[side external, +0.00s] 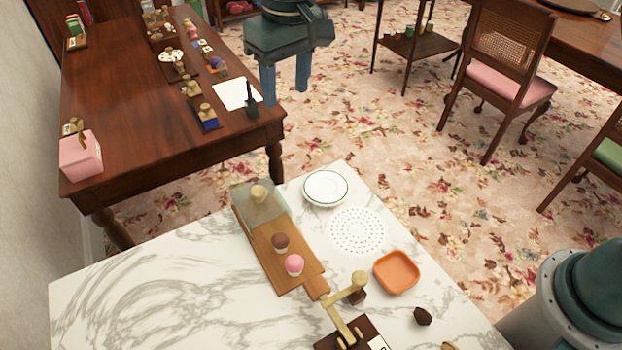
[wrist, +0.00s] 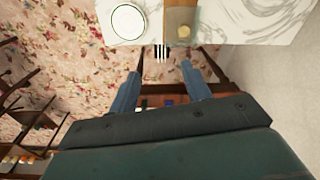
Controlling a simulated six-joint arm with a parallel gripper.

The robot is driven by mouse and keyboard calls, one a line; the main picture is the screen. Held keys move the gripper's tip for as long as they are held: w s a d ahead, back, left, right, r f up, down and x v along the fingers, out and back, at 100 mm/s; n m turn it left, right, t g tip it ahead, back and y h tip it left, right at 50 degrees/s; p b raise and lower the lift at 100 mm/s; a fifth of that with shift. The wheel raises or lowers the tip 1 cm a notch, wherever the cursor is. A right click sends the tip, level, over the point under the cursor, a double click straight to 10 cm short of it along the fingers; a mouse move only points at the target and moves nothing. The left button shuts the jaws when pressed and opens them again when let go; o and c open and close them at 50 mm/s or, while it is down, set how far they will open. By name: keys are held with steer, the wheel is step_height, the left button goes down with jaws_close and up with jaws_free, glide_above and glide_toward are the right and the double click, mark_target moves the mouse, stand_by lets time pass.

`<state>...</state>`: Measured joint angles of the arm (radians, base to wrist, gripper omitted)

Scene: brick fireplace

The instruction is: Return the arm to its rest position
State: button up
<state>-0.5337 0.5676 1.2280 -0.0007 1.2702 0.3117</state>
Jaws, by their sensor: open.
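My gripper (side external: 286,92) hangs at the top middle of the side external view, a dark teal body with two blue fingers pointing down. The fingers are wide apart with nothing between them. It is beyond the marble table (side external: 130,290), near the right end of the wooden desk (side external: 120,75). In the wrist view both fingers of my gripper (wrist: 159,72) show apart and empty, with the marble table edge ahead of them.
On the marble table are a wooden board (side external: 268,248) with pink and brown cupcake-like items, a green-rimmed plate (side external: 325,188), an orange dish (side external: 396,272) and a brass-handled device (side external: 345,300). Chairs (side external: 500,85) stand right. Patterned carpet (side external: 380,140) lies open between.

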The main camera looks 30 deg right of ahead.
steer(key=s+d+r+t, duration=0.1)
steer(key=s+d+r, duration=0.25)
steer(key=d, duration=0.25)
steer(key=s+d+r+m+t, duration=0.1)
steer(key=s+d+r, duration=0.2)
steer(key=s+d, duration=0.25)
steer(key=s+d+r, duration=0.3)
steer(key=d, duration=0.4)
steer(key=s+d+f+t, duration=0.1)
steer(key=s+d+f, duration=0.2)
steer(key=s, duration=0.5)
steer(key=s+d+f+m+t, duration=0.1)
steer(key=s+d+f+t, duration=0.1)
steer(key=s+d, duration=0.4)
steer(key=s+f, duration=0.1)
steer(key=s, duration=0.2)
steer(key=shift+s+d+f+m, duration=0.15)
steer(key=shift+d+m, duration=0.05)
steer(key=shift+m, duration=0.1)
